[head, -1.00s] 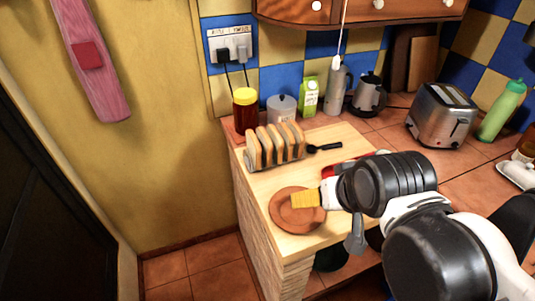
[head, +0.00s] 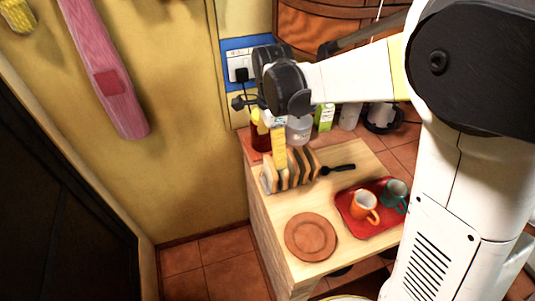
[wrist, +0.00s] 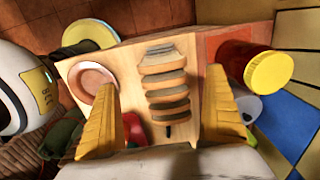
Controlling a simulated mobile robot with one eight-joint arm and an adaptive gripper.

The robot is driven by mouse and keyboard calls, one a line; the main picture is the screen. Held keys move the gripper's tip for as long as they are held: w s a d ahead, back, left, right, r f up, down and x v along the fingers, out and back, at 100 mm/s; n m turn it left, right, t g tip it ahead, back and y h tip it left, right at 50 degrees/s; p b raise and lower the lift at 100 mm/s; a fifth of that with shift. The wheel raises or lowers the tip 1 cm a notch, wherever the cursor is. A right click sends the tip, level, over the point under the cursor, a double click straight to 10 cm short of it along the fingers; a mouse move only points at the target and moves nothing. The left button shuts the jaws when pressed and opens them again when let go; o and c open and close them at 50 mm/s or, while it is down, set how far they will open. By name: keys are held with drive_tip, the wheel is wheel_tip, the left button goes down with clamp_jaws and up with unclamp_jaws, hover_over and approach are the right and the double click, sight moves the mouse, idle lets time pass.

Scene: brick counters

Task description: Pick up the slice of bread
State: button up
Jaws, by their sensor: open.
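Several slices of bread (head: 298,168) stand upright in a row in a rack on the light wooden board, near its back left. In the wrist view the row of bread slices (wrist: 165,84) lies between my two yellow fingers. My gripper (head: 279,165) points down above the bread, and the finger partly covers the row in the head view. In the wrist view my gripper (wrist: 162,80) is open, with nothing held between its fingers. I cannot tell the exact height of the fingertips over the slices.
A round terracotta plate (head: 311,237) lies in front of the bread. A red tray (head: 372,228) with an orange mug (head: 363,206) and a teal mug (head: 395,194) is to the right. A yellow-lidded jar (wrist: 268,70) stands close beside my right finger in the wrist view.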

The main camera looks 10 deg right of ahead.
sight(270, 163)
drive_tip(key=f+b, duration=0.3)
drive_tip(key=f, duration=0.7)
drive_tip(key=shift+w+f+b, duration=0.15)
drive_tip(key=shift+w+b, duration=0.05)
drive_tip(key=shift+b, duration=0.15)
drive_tip(key=c, duration=0.8)
